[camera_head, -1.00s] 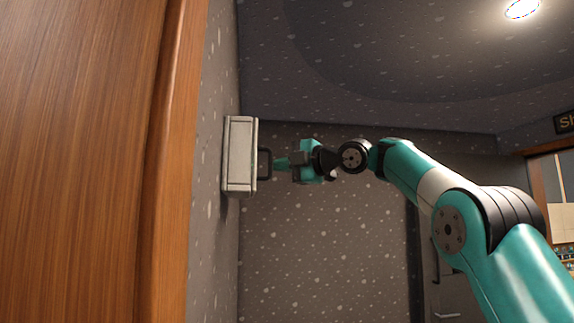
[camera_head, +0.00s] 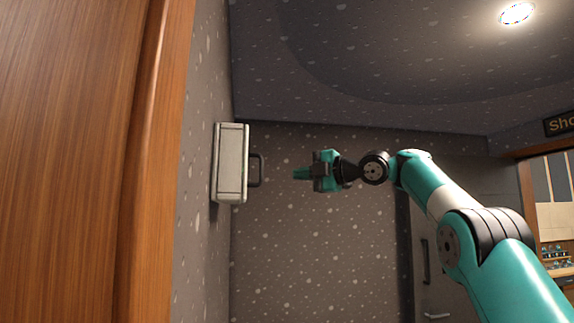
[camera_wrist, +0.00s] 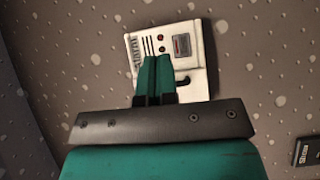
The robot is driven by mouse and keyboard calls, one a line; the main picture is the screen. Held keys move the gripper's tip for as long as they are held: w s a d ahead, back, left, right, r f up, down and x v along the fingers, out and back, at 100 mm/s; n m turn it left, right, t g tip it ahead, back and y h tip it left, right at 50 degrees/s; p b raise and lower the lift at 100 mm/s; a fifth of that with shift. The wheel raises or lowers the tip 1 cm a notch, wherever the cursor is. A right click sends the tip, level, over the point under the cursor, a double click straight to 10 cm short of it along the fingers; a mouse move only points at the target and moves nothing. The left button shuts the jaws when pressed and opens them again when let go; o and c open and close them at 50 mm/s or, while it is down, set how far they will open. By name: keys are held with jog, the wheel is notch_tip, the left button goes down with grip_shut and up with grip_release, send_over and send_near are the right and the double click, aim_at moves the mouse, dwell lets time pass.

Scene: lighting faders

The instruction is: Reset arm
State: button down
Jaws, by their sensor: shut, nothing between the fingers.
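My gripper (camera_head: 298,173) is at the end of my teal arm, in mid-air to the right of a white wall box with a dark handle (camera_head: 255,171). There is a clear gap between the fingertips and the handle. In the wrist view my gripper (camera_wrist: 157,60) has its teal fingers together and empty. The wall box (camera_wrist: 190,50) lies beyond them, with slots, a small red-and-grey window and lettering that looks like "Alarm". The fingers hide part of its front.
A wooden panel (camera_head: 75,160) fills the left side of the head view. A grey door with a handle (camera_head: 427,262) stands behind my arm. Shelves (camera_head: 555,220) show through an opening at the right. A dark sign (camera_wrist: 306,150) is on the wall in the wrist view.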

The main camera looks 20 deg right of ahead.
jog(key=w+d+p, duration=0.1)
jog(key=d+p, duration=0.2)
jog(key=d, duration=0.1)
jog(key=a+f+m+g+h+b, duration=0.1)
jog(key=a+f+m+g+b, duration=0.2)
jog(key=a+f+m+b, duration=0.5)
jog(key=s+a+f+m+g+h+b, duration=0.1)
jog(key=s+a+f+m+g, duration=0.1)
jog(key=s+a+f, duration=0.4)
jog(key=s+a+f+m+g+h, duration=0.15)
jog(key=s+a+f, duration=0.3)
jog(key=f, duration=0.45)
jog(key=s+a+f+m+g+h+b, duration=0.1)
jog(key=s+f+m+g+b, duration=0.2)
jog(key=s+f, duration=1)
jog(key=s+a+f+m+g+h+b, duration=0.1)
jog(key=s+f+m+g+h+b, duration=0.1)
jog(key=s+f, duration=1.2)
jog(key=s+m+g+b, duration=0.1)
jog(key=s+m+g, duration=0.1)
jog(key=s, duration=0.2)
jog(key=shift+s+a, duration=0.15)
jog(key=shift+s, duration=0.2)
jog(key=shift+g, duration=0.25)
